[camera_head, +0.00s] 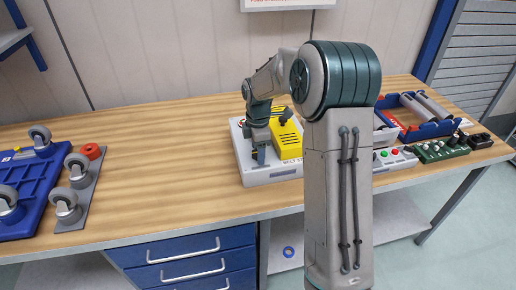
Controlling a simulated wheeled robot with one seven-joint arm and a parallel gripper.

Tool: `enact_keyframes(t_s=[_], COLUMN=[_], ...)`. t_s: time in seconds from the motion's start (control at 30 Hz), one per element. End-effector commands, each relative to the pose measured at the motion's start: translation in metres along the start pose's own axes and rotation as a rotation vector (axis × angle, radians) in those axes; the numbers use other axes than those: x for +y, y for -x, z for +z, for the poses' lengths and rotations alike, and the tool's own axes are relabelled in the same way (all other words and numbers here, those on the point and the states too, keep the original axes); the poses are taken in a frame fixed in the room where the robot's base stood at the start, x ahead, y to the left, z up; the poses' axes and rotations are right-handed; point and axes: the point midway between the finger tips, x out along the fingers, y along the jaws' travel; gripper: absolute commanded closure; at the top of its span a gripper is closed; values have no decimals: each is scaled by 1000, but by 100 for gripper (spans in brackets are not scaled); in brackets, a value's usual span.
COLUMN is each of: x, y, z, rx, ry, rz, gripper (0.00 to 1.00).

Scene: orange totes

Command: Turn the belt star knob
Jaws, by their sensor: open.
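A light grey box (270,174) stands on the wooden bench, with lettering on its front that seems to begin with "BELT". A yellow housing (288,141) sits on top of it, on the right side. A small dark part (285,117) shows at the upper edge of the yellow housing; I cannot tell whether it is the star knob. My gripper (260,156) points down over the left front part of the grey box, left of the yellow housing. It is open, and nothing shows between its fingers. My wrist hides part of the box top, and whether the gripper touches anything is unclear.
Right of my arm are a button panel (394,159), a green board with dark knobs (440,149) and a blue tray (428,129). Bare bench (160,165) lies left of the box.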

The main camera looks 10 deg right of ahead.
Motion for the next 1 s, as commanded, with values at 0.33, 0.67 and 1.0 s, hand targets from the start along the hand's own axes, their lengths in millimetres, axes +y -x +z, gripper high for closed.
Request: enact_keyframes(t_s=[0.33, 0.67, 1.0], x=[0, 0, 0], y=[0, 0, 0], z=[0, 0, 0], rx=[0, -1, -1], ry=[0, -59, -301], rz=[0, 0, 1], gripper=[84, 84, 84])
